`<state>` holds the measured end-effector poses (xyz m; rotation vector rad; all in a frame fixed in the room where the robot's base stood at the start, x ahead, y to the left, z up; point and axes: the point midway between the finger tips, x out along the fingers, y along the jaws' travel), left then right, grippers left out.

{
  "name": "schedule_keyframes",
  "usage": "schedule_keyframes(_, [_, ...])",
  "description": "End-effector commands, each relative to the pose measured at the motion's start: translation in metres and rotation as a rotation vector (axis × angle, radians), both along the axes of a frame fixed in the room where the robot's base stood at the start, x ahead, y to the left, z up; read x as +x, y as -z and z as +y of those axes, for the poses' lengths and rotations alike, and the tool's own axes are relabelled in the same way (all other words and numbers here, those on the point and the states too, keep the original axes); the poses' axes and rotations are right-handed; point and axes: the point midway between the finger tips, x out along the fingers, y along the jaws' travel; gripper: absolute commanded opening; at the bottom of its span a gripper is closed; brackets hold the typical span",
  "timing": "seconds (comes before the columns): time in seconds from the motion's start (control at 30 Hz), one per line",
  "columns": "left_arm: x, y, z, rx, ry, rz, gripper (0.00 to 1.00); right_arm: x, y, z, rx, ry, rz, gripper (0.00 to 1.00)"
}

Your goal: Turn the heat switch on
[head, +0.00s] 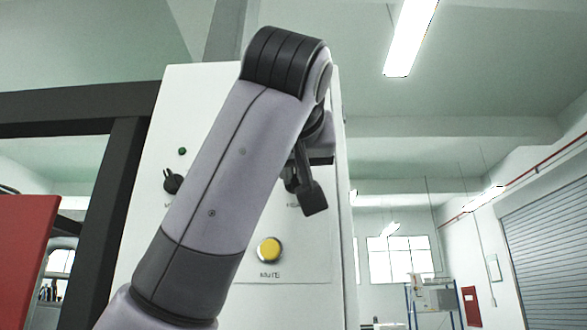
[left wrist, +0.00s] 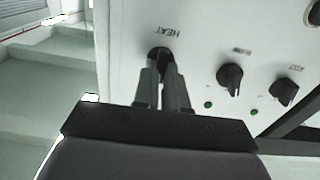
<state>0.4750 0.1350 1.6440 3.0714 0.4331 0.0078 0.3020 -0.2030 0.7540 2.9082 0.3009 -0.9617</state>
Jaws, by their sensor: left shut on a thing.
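The heat switch (left wrist: 158,53) is a black rotary knob on a white panel, under the label HEAT in the left wrist view. My left gripper (left wrist: 162,66) is at the knob, with its two fingers on either side of it and shut on it. In the head view my left arm crosses the panel, and the left gripper (head: 309,190) reaches the panel's right side. The heat switch (head: 290,180) is mostly hidden there behind the gripper. The fingers also hide part of the knob in the wrist view, so its exact angle is unclear. My right gripper is not in view.
The white cabinet (head: 300,265) carries a yellow button (head: 269,250), a green lamp (head: 182,151) and another black knob (head: 172,182). Two more knobs show beside the heat switch in the wrist view, a middle one (left wrist: 230,79) and a right one (left wrist: 284,92). Right of the cabinet is open room.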

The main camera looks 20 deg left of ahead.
Motion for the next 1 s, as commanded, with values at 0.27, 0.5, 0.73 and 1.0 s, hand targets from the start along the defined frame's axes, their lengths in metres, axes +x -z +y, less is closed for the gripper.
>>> schedule_keyframes(0.27, [0.0001, 0.0001, -0.0013, 0.242, 0.000, 0.070, 0.00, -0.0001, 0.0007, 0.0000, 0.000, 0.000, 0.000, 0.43])
schedule_keyframes(0.5, [0.0002, 0.0002, -0.0021, 0.410, 0.001, 0.118, 0.00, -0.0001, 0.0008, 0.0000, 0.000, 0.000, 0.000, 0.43])
schedule_keyframes(0.73, [0.0003, 0.0003, -0.0024, 0.509, 0.000, 0.147, 0.00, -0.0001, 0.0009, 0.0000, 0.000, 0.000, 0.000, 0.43])
schedule_keyframes(1.0, [0.0002, 0.0003, -0.0027, 0.555, 0.000, 0.160, 0.00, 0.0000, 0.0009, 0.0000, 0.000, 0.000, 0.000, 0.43])
